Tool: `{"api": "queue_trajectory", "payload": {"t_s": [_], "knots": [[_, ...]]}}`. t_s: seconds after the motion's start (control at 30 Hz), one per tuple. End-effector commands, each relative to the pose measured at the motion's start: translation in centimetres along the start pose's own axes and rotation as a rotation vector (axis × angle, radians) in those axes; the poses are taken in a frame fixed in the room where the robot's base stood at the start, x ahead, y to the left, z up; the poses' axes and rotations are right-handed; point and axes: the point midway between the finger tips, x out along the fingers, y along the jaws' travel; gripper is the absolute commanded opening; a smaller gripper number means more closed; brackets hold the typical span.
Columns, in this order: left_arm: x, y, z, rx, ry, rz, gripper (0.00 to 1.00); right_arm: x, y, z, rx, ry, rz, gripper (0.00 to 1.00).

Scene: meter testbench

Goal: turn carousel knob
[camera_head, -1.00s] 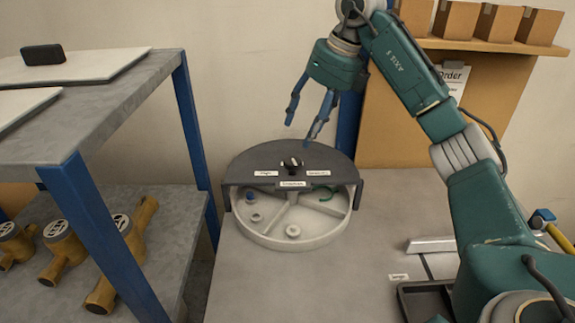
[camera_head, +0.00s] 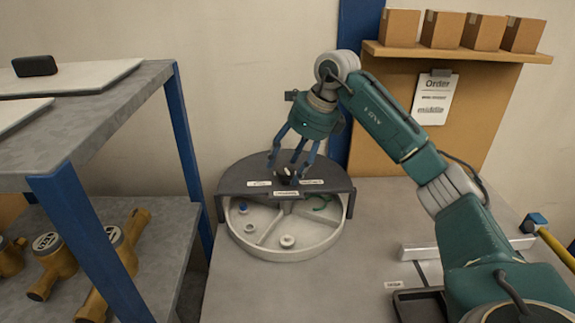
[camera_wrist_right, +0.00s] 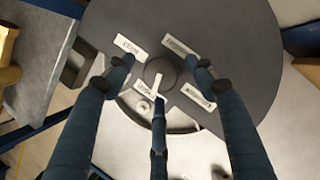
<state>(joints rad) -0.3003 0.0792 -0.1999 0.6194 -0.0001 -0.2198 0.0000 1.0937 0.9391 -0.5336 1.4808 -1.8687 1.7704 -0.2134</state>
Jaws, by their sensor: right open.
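The carousel is a round pale tray (camera_head: 262,247) with divided compartments, its back half under a dark grey cover (camera_head: 240,176) with white labels. The small dark knob (camera_head: 286,177) with a light pointer sits on the cover; it also shows in the right wrist view (camera_wrist_right: 160,73). My right gripper (camera_head: 288,170) points down over the knob with its fingers spread. In the right wrist view my right gripper (camera_wrist_right: 161,75) has two fingertips on either side of the knob and the third by the pointer. Whether they touch it I cannot tell. My left gripper is not in view.
The compartments hold a few small rings and a blue piece (camera_head: 243,208). A grey shelf (camera_head: 125,105) with blue posts stands at left, with brass meters (camera_head: 62,262) below. A black tray (camera_head: 420,304) lies front right. Cardboard boxes (camera_head: 442,29) stand on a wall shelf.

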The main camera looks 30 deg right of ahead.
Motion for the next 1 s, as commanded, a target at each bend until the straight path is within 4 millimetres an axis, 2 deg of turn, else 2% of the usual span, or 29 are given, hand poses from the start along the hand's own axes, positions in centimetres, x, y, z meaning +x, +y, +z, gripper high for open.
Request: {"api": "queue_trajectory", "payload": {"t_s": [0.13, 0.4, 0.6, 0.63, 0.8, 1.0], "knots": [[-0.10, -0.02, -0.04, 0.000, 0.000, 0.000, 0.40, 0.86, 0.00, 0.02, 0.000, -0.001, 0.000, 0.56], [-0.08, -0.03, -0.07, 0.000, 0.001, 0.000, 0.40, 0.98, 0.00, 0.01, 0.000, -0.001, -0.001, 0.56], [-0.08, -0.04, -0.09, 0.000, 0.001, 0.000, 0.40, 0.95, -0.01, 0.03, 0.000, -0.001, -0.001, 0.16], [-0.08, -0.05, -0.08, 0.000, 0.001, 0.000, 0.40, 0.95, -0.02, 0.04, 0.000, -0.002, -0.001, 0.12], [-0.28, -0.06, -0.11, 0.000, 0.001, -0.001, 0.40, 0.80, -0.05, 0.10, 0.020, -0.003, -0.012, 0.11], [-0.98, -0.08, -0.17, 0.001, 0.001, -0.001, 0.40, 0.67, 0.04, 0.22, 0.161, -0.005, -0.072, 0.11]]}}
